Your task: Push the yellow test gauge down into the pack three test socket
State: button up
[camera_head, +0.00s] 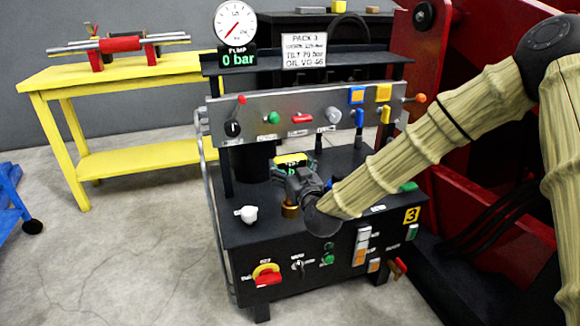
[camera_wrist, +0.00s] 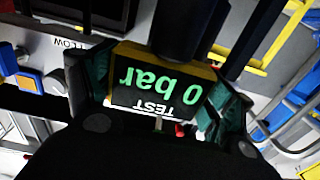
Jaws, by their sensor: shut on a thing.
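The yellow test gauge (camera_head: 293,159) is at my gripper (camera_head: 303,186) above the top of the black pack three unit (camera_head: 240,232). In the wrist view the gauge (camera_wrist: 160,85) shows upside down, with a black face, a yellow rim, green "0 bar" digits and the word TEST. My gripper (camera_wrist: 160,105) is shut on it, with a greenish pad on each side. A brass-coloured fitting (camera_head: 290,210) shows just below the gripper on the pack top. The gripper hides the gauge's lower end, so I cannot tell whether it touches a socket.
A panel (camera_head: 310,117) with several knobs and levers stands behind my gripper. A white cap-like part (camera_head: 247,214) is on the pack top at left. A round pump gauge (camera_head: 235,24) reads 0 bar. A yellow table (camera_head: 115,78) stands at left; a red structure (camera_head: 455,120) is at right.

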jog(key=shift+f+b, duration=0.8)
jog(key=shift+f, duration=1.15)
jog(key=o, duration=1.2)
jog(key=shift+c, duration=0.2)
jog(key=shift+s, duration=0.1)
jog(key=v, duration=1.2)
